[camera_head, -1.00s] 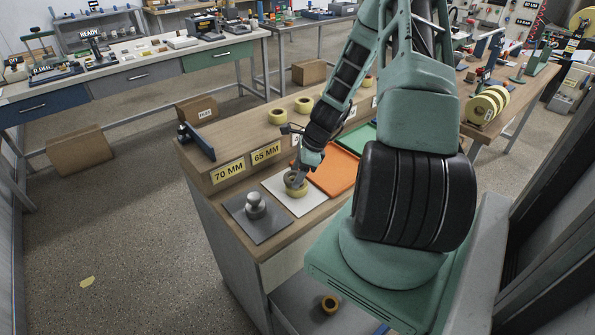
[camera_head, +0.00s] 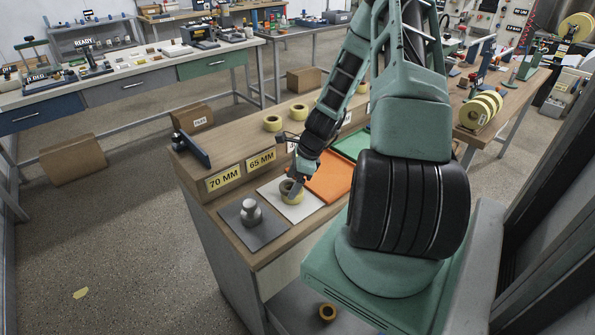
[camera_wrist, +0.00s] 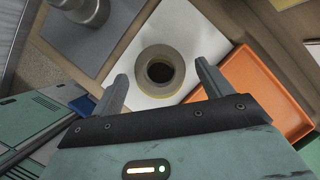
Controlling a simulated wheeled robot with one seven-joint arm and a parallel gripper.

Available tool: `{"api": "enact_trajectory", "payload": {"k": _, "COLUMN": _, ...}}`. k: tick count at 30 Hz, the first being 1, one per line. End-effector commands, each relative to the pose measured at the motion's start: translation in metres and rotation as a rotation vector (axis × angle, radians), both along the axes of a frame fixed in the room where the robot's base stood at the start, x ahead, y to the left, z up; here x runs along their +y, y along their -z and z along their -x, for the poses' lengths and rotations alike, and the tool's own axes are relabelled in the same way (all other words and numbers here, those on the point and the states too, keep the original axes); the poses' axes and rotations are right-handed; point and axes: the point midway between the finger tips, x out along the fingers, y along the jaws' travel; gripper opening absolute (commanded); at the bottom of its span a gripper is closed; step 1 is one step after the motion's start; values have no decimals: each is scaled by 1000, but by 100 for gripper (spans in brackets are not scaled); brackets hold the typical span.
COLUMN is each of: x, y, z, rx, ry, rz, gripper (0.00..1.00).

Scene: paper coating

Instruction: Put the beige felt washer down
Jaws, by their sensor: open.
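A round beige ring (camera_wrist: 161,58) with a dark hole sits on the white square mat (camera_wrist: 196,28). I cannot tell whether it is the felt washer alone or the washer on a roll. My gripper (camera_wrist: 163,84) is open above the mat. Its two fingers stand apart on the left and right of the ring in the wrist view, with gaps to it. In the head view the ring (camera_head: 288,197) is partly hidden by my gripper (camera_head: 293,186).
A metal weight (camera_head: 251,212) stands on the grey mat (camera_head: 262,236) to the left. An orange tray (camera_head: 328,184) lies to the right. A ring (camera_head: 327,312) lies on a lower surface.

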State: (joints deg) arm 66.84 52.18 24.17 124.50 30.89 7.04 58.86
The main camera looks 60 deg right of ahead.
Motion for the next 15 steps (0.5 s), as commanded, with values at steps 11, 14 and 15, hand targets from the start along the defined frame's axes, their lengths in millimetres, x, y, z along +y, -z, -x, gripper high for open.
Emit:
{"api": "enact_trajectory", "payload": {"k": 11, "x": -13, "y": -50, "z": 14, "rx": -1, "ry": 1, "rz": 6, "gripper": 78}}
{"api": "enact_trajectory", "payload": {"k": 14, "x": -17, "y": -67, "z": 19, "rx": -2, "ry": 0, "rz": 5, "gripper": 78}}
{"api": "enact_trajectory", "payload": {"k": 15, "x": -18, "y": -73, "z": 21, "rx": -2, "ry": 0, "rz": 5, "gripper": 78}}
